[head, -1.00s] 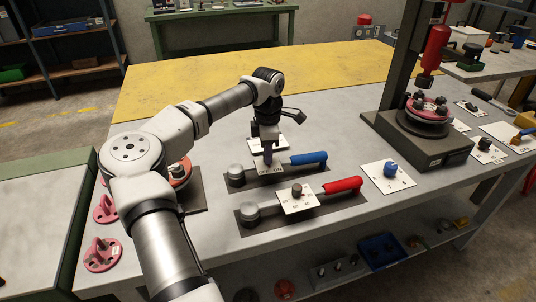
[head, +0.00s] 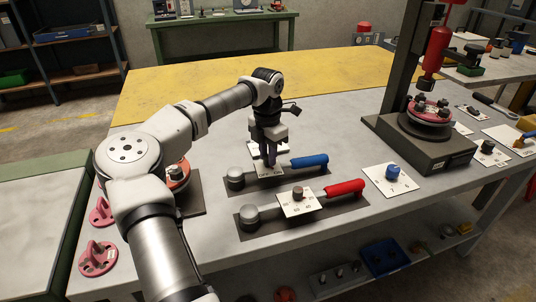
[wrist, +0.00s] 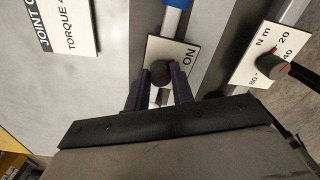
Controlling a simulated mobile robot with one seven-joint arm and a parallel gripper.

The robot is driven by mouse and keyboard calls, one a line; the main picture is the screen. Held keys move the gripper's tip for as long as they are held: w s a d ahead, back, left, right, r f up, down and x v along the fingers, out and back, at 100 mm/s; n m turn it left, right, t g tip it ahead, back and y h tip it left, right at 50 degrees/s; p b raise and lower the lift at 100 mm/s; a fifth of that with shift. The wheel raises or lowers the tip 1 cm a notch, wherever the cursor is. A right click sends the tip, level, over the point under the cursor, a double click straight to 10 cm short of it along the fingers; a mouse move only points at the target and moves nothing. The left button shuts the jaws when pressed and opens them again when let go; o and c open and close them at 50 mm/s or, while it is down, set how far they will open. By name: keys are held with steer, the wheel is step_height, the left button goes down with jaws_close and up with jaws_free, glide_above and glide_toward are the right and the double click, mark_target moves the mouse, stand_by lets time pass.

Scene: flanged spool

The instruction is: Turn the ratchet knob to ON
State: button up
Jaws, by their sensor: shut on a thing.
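The ratchet knob (wrist: 161,73) is a small dark knob with a red mark, on a white plate (wrist: 180,51) where the word ON shows in the wrist view. The plate sits on the blue-handled wrench (head: 307,161) in the head view. My gripper (head: 269,161) points down over this plate. In the wrist view the fingers of my gripper (wrist: 159,92) are shut on the knob, one on each side. Part of the plate below the knob is hidden by the fingers. The knob's exact pointing is hard to tell.
A red-handled wrench (head: 344,188) with a plate and torque knob (head: 298,193) lies close in front. To the right is a white plate with a blue knob (head: 392,172). A press stand (head: 425,150) stands further right. The yellow mat (head: 180,88) behind is clear.

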mark_target(267, 156)
stand_by(0.4)
steer(key=o, duration=1)
steer(key=shift+r, duration=0.15)
step_height(267, 156, up, 14)
steer(key=b, duration=0.2)
steer(key=shift+f, duration=0.2)
steer(key=shift+a, duration=0.1)
